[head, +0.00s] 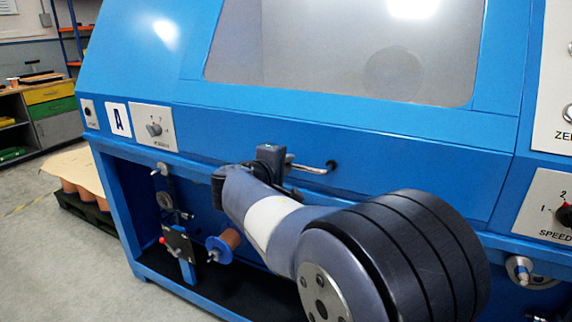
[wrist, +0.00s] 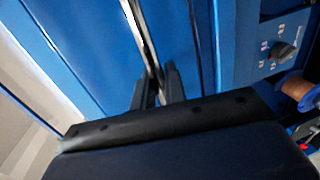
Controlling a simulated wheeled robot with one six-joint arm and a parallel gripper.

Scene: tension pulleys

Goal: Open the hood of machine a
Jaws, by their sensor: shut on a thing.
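Machine a (head: 118,119) is the blue machine with a white "A" label, in the head view. Its hood (head: 400,145) is a blue sloping cover with a large grey window (head: 330,50), and it looks closed. A metal bar handle (head: 313,169) is on the hood's lower front. My gripper (head: 285,165) is at the handle's left part, and my arm hides some of it. In the wrist view, the two dark fingers of my gripper (wrist: 159,88) are shut around the handle (wrist: 143,35), which runs up from between them against the blue hood.
A knob panel (head: 152,130) is left of the handle, and a speed knob panel (head: 548,205) is at the right. Below the hood, an open bay holds a copper-coloured spool (head: 229,240) and pulleys (head: 175,205). Bare floor (head: 60,265) lies to the left.

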